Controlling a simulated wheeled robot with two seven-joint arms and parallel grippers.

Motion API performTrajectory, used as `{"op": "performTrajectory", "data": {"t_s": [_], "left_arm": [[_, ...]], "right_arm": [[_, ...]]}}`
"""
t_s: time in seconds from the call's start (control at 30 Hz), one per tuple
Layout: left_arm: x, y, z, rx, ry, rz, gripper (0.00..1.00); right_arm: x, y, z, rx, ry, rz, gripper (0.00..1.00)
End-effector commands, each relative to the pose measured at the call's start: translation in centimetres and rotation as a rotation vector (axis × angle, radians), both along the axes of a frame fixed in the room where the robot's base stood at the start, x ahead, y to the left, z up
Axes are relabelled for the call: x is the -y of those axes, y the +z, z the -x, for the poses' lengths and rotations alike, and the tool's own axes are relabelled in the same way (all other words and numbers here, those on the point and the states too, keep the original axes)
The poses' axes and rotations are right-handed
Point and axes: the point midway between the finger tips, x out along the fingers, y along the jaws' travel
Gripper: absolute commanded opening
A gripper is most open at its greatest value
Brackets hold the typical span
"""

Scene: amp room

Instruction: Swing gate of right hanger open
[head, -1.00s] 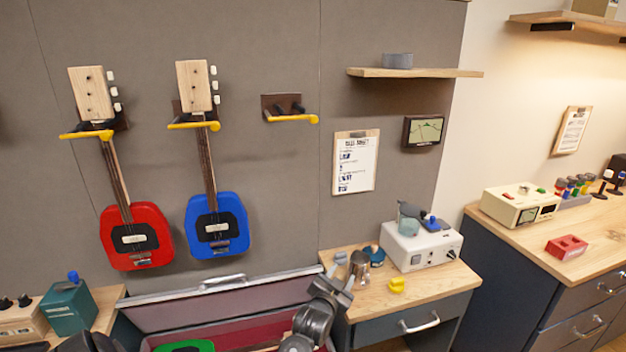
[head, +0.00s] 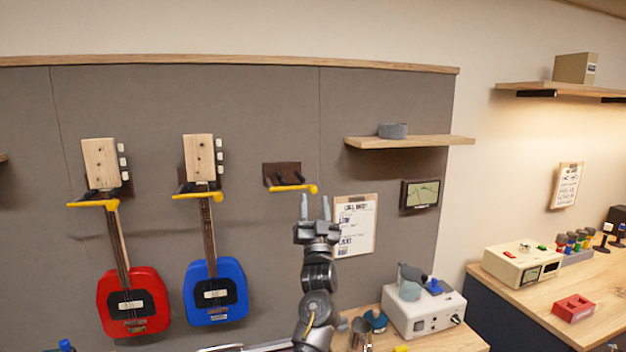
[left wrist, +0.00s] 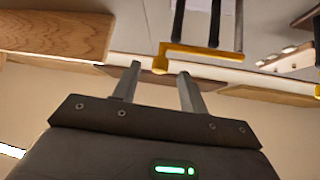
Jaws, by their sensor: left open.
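The right hanger (head: 283,173) is an empty dark bracket on the grey wall panel. Its yellow gate (head: 291,188) lies across the front of the prongs, with a knob at its right end. My left gripper (head: 315,199) is open and empty, fingers pointing up, just below the knob in the head view. In the left wrist view the open fingers (left wrist: 159,70) show with the gate's knob (left wrist: 160,62) between the tips in the picture; contact cannot be told. The hanger's dark prongs (left wrist: 196,18) show above the gate. My right gripper is not in view.
A red guitar (head: 134,303) and a blue guitar (head: 216,293) hang to the left. A clipboard (head: 356,225) is on the wall right of my gripper. A wooden shelf (head: 410,142) juts out at upper right. A white device (head: 424,310) stands on the desk below.

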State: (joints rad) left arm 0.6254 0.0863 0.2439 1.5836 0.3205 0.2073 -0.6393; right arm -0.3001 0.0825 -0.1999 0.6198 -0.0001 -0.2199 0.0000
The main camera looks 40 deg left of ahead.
Motion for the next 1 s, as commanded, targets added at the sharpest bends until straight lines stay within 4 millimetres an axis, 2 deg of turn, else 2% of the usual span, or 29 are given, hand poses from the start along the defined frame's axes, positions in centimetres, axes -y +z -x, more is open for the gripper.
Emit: {"op": "performTrajectory", "data": {"t_s": [0.03,0.3,0.77,1.0], "left_arm": [[-0.6,1.4,-0.5,0.0,0.001,0.0,0.43],[-2.8,4.1,-2.8,-0.002,0.0,0.0,0.43],[-3.5,4.7,-3.5,-0.002,0.0,0.001,0.43],[-3.4,4.7,-3.5,-0.001,0.0,0.001,0.14]], "right_arm": [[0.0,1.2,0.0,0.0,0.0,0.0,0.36],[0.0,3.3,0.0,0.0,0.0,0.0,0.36],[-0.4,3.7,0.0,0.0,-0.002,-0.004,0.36],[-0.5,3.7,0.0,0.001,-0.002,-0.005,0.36]]}}
